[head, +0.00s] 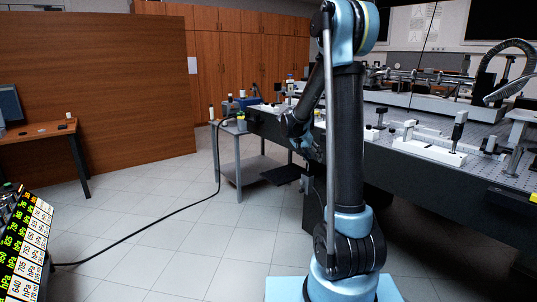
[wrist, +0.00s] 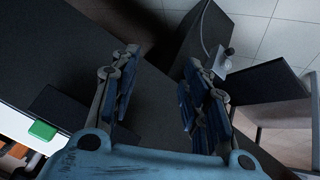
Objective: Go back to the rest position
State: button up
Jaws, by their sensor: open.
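My gripper (wrist: 160,62) shows in the wrist view with its two blue and grey fingers spread apart. The gap between them is empty, and only a dark grey surface lies behind it. In the head view my blue and black arm stands upright right of the middle. The arm's far end bends down on its left side, in front of the optical table (head: 420,181), and the fingers are not clear there. The gripper holds nothing.
A grey cart (head: 243,174) stands left of the optical table, with a black cable running from it across the floor. White mounts (head: 430,149) stand on the table. A wooden desk (head: 42,138) is at the left. A green block (wrist: 43,130) shows in the wrist view. The tiled floor is mostly clear.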

jog(key=s+d+r+n+g+y, duration=0.1)
jog(key=s+r+y, duration=0.1)
jog(key=s, duration=0.9)
jog(key=s+d+r+n+y, duration=0.1)
jog(key=s+r+n, duration=0.1)
jog(key=s, duration=1)
jog(key=s+a+f+n+y, duration=0.1)
jog(key=s+f, duration=0.3)
jog(key=s, duration=0.6)
jog(key=s+a+f+n+y, duration=0.2)
jog(key=s+f, duration=0.2)
jog(key=s, duration=0.6)
jog(key=shift+s+a+f+g, duration=0.2)
jog(key=shift+s+a+g, duration=0.1)
jog(key=shift+a+g, duration=0.1)
jog(key=shift+w+f, duration=0.2)
jog(key=shift+w, duration=0.3)
